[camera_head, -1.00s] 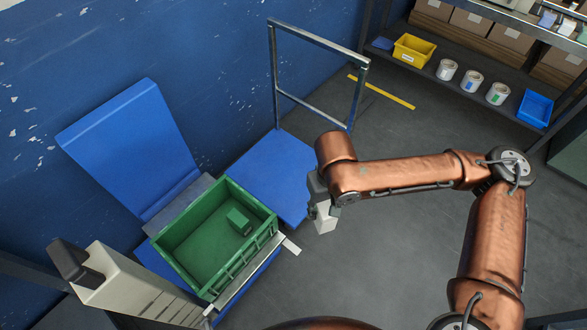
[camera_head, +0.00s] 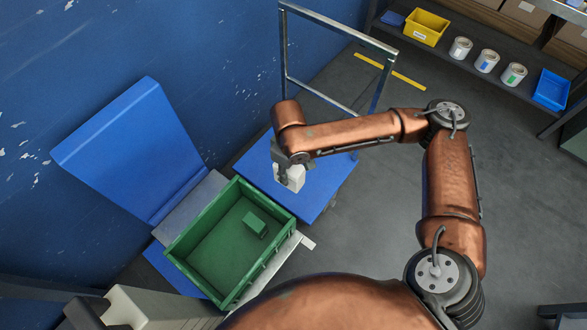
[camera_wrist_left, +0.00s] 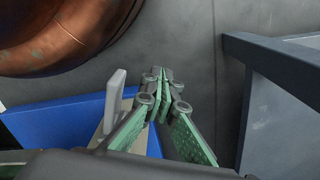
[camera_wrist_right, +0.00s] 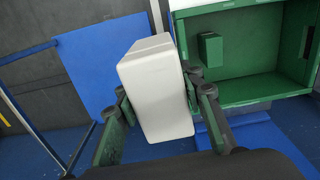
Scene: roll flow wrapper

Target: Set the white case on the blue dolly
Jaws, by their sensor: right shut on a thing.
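The white case (camera_head: 294,180) is between the fingers of my right gripper (camera_head: 283,174), which is shut on it. In the right wrist view the case (camera_wrist_right: 155,88) fills the space between the green-padded fingers and looks tilted in the picture. The blue dolly (camera_head: 325,185) has a flat deck and a metal push frame. In the head view the case overlaps the deck; I cannot tell whether it touches it. Part of the deck (camera_wrist_right: 105,60) shows behind the case in the right wrist view. My left gripper (camera_wrist_left: 161,78) has its fingertips together, with nothing seen between them.
A green crate (camera_head: 182,240) with a small green block (camera_head: 254,224) inside stands beside the dolly, close to the case. A tilted blue panel (camera_head: 130,150) stands at the left. Shelves at the back hold a yellow bin (camera_head: 427,27), white cans and a blue tray (camera_head: 552,90).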

